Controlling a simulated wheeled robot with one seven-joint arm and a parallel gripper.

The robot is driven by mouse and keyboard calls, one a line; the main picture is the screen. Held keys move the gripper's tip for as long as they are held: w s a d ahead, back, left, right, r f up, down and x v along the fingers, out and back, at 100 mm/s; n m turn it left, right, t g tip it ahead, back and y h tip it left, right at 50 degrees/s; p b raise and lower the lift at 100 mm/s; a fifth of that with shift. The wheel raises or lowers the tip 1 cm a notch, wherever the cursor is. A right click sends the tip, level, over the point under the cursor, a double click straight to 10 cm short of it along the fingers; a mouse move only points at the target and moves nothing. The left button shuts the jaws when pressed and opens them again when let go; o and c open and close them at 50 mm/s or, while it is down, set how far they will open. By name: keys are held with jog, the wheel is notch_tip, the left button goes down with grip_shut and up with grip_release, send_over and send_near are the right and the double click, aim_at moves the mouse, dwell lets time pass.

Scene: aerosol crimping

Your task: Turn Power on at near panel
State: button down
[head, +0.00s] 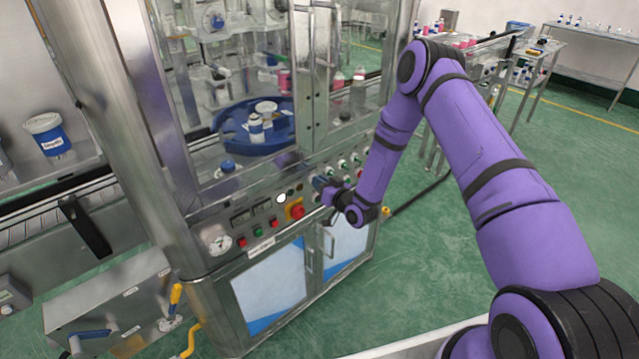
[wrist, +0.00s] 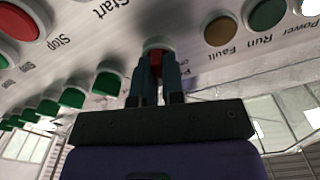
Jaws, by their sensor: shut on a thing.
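The near control panel (head: 228,222) runs along the front of the glazed machine. My gripper (head: 319,184) is at the panel's right part in the head view. In the wrist view my gripper (wrist: 157,72) has its two fingers closed around a small red knob (wrist: 156,62) on the panel face. The label beside the knob is mostly hidden by the fingers; a letter P shows. The Power lamp (wrist: 310,6) is white and bright, at the wrist view's corner. The Run lamp (wrist: 268,14) is green and the Fault lamp (wrist: 220,31) amber.
A red and yellow emergency stop (head: 295,209) sticks out left of my gripper. A red Stop button (wrist: 18,20) and several green knobs (wrist: 72,98) are on the same panel. A blue rotary table (head: 225,125) is behind the glass. The green floor at right is open.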

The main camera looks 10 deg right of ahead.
jog(key=shift+d+f+m, duration=0.1)
jog(key=shift+m, duration=1.2)
jog(key=c, duration=1.2)
grip_release()
jog(key=v, duration=1)
jog(key=shift+s+d, duration=0.15)
jog(key=shift+s, duration=0.2)
